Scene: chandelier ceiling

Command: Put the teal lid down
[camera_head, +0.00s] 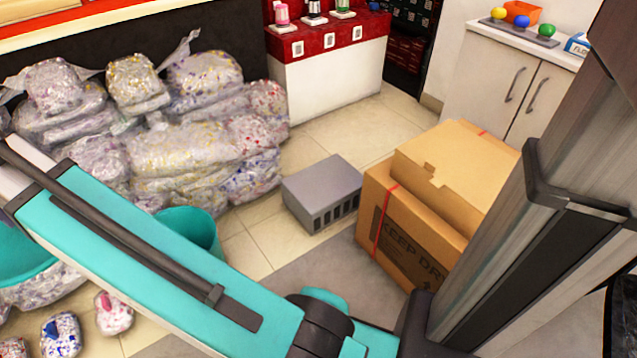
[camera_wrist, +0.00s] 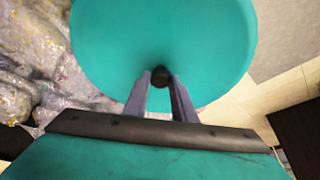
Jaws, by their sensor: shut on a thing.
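The teal lid (camera_wrist: 160,35) is a round disc with a small black knob (camera_wrist: 160,75), filling the upper middle of the wrist view. My gripper (camera_wrist: 160,82) is shut on the knob, one finger on each side. In the head view my gripper is out of sight beyond my teal arm. A rounded teal shape (camera_head: 20,252) shows at the left edge there, partly hidden by my arm. I cannot tell whether it is the lid. What lies directly under the lid is hidden.
Stuffed clear bags (camera_head: 190,150) are piled at the left. A teal bin (camera_head: 195,230) stands partly behind my arm. A grey vented box (camera_head: 322,190) and cardboard boxes (camera_head: 425,215) stand on the floor. Tiles (camera_head: 340,130) are clear behind the grey box. Small bags (camera_head: 62,335) lie lower left.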

